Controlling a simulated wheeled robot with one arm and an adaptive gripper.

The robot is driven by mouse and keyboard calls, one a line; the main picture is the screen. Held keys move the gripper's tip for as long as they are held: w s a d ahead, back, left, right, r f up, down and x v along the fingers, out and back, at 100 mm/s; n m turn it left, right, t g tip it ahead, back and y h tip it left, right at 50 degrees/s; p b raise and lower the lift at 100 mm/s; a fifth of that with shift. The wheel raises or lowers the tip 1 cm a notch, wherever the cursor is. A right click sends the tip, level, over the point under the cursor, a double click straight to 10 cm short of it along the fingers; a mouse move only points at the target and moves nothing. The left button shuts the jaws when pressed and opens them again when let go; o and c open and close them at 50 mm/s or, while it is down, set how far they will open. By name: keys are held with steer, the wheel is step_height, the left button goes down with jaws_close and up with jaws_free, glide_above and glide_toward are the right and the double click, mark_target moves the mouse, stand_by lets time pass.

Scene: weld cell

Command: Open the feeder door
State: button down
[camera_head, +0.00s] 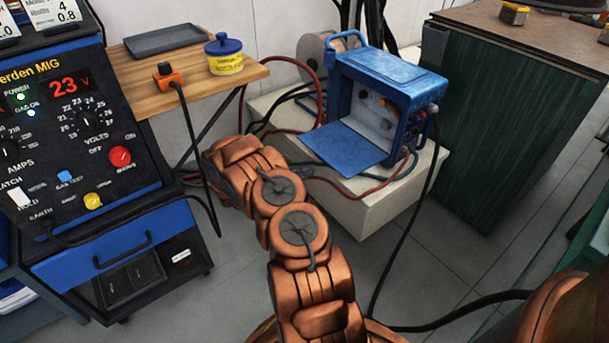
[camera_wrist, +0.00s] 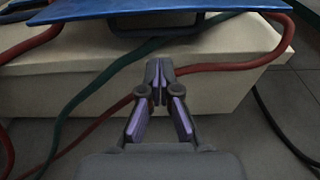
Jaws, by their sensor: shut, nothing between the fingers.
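The blue wire feeder (camera_head: 385,90) stands on a pale plinth (camera_head: 385,208). Its door (camera_head: 345,148) is swung down and lies out flat in front of the lit interior. In the wrist view the blue door panel (camera_wrist: 150,8) crosses the top edge, with a dark bar-like handle below it. My gripper (camera_wrist: 158,68) is shut and empty, in front of the plinth and below the door, apart from it in the picture. In the head view my copper arm reaches toward the plinth; the fingertips are hard to make out there.
Red and green hoses (camera_wrist: 235,63) run across the plinth. A black cable (camera_head: 405,240) hangs to the floor. The welder (camera_head: 75,120) is at left, beside a wooden shelf (camera_head: 185,75) with a yellow-and-blue tub (camera_head: 224,60). A green cabinet (camera_head: 490,130) stands at right.

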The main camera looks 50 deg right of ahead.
steer(key=b+x, duration=0.1)
steer(key=x, duration=0.5)
steer(key=shift+s+d+b, duration=0.15)
steer(key=shift+d+b, duration=0.1)
steer(key=shift+b, duration=0.05)
steer(key=shift+y, duration=0.9)
step_height(320, 180, up, 4)
steer(key=p, duration=0.3)
steer(key=shift+a+r+p, duration=0.1)
steer(key=shift+a+p, duration=0.1)
steer(key=shift+p, duration=0.15)
steer(key=shift+a, duration=0.15)
steer(key=p+v, duration=0.2)
steer(key=v, duration=0.7)
steer(key=shift+a, duration=0.4)
